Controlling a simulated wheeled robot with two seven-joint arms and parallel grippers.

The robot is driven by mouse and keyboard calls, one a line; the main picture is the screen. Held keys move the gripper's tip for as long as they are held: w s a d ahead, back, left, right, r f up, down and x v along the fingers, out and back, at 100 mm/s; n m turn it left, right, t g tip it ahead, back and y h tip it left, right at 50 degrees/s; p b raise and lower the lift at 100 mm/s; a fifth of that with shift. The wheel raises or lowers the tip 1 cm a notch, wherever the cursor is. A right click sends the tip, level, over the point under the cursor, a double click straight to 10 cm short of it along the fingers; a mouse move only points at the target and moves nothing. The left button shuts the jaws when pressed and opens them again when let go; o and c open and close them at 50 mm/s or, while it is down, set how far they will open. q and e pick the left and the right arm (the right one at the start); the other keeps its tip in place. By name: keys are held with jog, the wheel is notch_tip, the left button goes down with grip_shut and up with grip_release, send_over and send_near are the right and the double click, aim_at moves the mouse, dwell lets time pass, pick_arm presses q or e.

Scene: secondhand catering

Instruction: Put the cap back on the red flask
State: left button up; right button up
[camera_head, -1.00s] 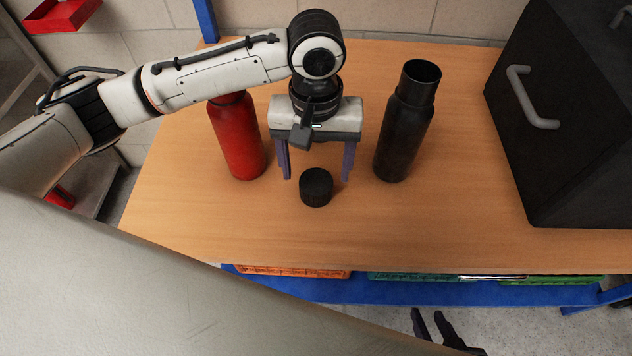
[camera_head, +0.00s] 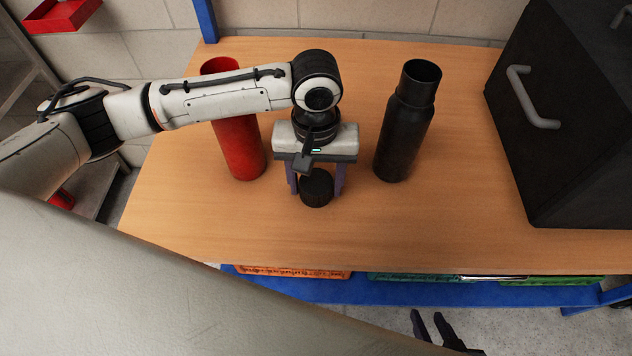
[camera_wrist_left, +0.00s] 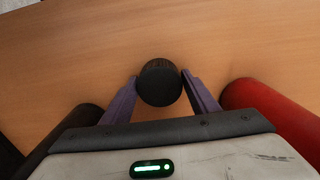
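The red flask (camera_head: 240,150) stands upright and uncapped on the wooden table, partly hidden behind my left arm; its open mouth shows above the arm. Its side shows at the right of the left wrist view (camera_wrist_left: 275,115). The black cap (camera_head: 316,190) lies on the table right of and nearer than the flask. My left gripper (camera_head: 317,190) is over the cap with a finger against each side, apparently shut on it; the wrist view shows the cap (camera_wrist_left: 160,83) between the fingertips. My right gripper (camera_head: 427,315) is low at the bottom edge, fingers apart and empty, off the table.
A black bottle (camera_head: 404,130) stands upright right of my left gripper. A large black box with a handle (camera_head: 570,110) fills the table's right side. The table front (camera_head: 440,235) is clear.

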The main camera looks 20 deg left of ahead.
aim_at(316, 181)
pick_arm(q)
jog(key=c, duration=0.6)
jog(key=shift+r, duration=0.15)
notch_tip(316, 181, up, 10)
jog(key=shift+f+p, duration=0.1)
jog(key=shift+p, duration=0.25)
